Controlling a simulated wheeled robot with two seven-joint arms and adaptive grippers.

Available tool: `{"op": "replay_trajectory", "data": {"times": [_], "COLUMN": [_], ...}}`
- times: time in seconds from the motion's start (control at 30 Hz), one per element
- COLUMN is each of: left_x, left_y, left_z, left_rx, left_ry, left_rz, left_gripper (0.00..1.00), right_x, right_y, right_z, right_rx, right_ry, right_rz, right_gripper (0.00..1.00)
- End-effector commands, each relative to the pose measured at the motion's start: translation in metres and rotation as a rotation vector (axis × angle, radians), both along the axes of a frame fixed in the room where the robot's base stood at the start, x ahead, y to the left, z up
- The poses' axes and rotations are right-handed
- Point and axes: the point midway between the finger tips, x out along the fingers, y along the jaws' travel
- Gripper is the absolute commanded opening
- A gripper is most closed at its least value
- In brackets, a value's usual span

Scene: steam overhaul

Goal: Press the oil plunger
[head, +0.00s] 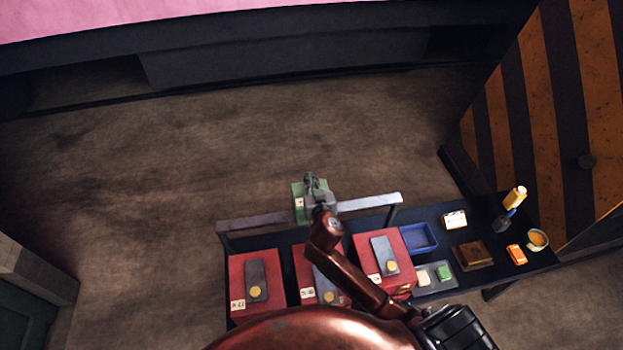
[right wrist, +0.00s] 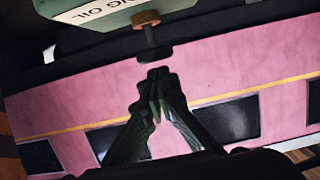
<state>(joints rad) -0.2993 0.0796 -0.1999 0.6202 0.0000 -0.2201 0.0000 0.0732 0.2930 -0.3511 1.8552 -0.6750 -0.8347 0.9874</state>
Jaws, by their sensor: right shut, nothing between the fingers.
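The green oil box (head: 297,203) sits at the rail along the far edge of the dark bench in the head view. In the right wrist view the box (right wrist: 95,14) is at the top, with part of a label ending in "NG OIL". Its plunger (right wrist: 152,42) is a short dark stem with a brass collar and a dark knob, pointing toward my fingers. My right gripper (right wrist: 157,75) is shut and empty, its fingertips right by the knob; I cannot tell whether they touch. In the head view my right gripper (head: 313,184) covers part of the box. My left gripper is not in view.
On the bench are red panels (head: 243,273) with grey plates, a blue tray (head: 418,238), a brown box (head: 472,256), an orange block (head: 516,254) and a yellow-capped bottle (head: 514,197). A grey rail (head: 370,202) runs along the bench. The floor beyond is clear.

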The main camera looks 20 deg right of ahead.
Motion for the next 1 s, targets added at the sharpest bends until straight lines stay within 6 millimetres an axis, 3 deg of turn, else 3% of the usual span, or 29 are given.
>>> {"op": "replay_trajectory", "data": {"times": [0.47,0.77,1.0], "left_x": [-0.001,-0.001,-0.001], "left_y": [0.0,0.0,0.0], "left_z": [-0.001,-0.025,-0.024], "left_rx": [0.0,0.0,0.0], "left_ry": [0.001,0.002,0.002], "left_rz": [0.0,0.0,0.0], "left_gripper": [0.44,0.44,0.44], "right_x": [-0.001,-0.001,-0.001], "right_y": [0.0,0.0,0.0], "right_z": [-0.006,-0.036,-0.037], "right_rx": [-0.001,0.003,0.001], "right_ry": [0.0,0.003,0.007], "right_rz": [0.0,-0.001,0.0], "right_gripper": [0.0,0.0,0.0]}}
